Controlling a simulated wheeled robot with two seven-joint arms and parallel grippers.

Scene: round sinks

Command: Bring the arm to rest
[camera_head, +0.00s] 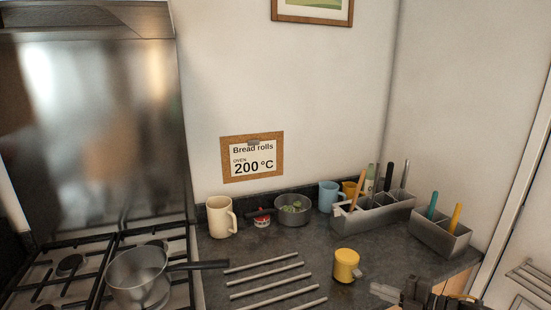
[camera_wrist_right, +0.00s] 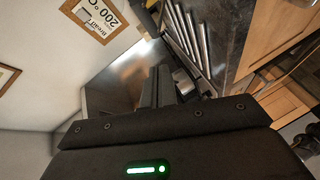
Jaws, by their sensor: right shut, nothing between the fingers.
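My right gripper (camera_head: 388,293) shows at the bottom right of the head view, low at the front edge of the dark counter (camera_head: 330,240). In the right wrist view its two dark fingers (camera_wrist_right: 158,82) are together with nothing between them. Only the hand and part of my arm show in the head view. My left gripper is not in view.
A yellow mug (camera_head: 345,265) stands near my right gripper. Metal bars (camera_head: 270,275) lie on the counter to its left. A saucepan (camera_head: 140,275) sits on the stove. Utensil holders (camera_head: 375,217), a cream mug (camera_head: 220,217) and a grey pot (camera_head: 293,211) stand along the back.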

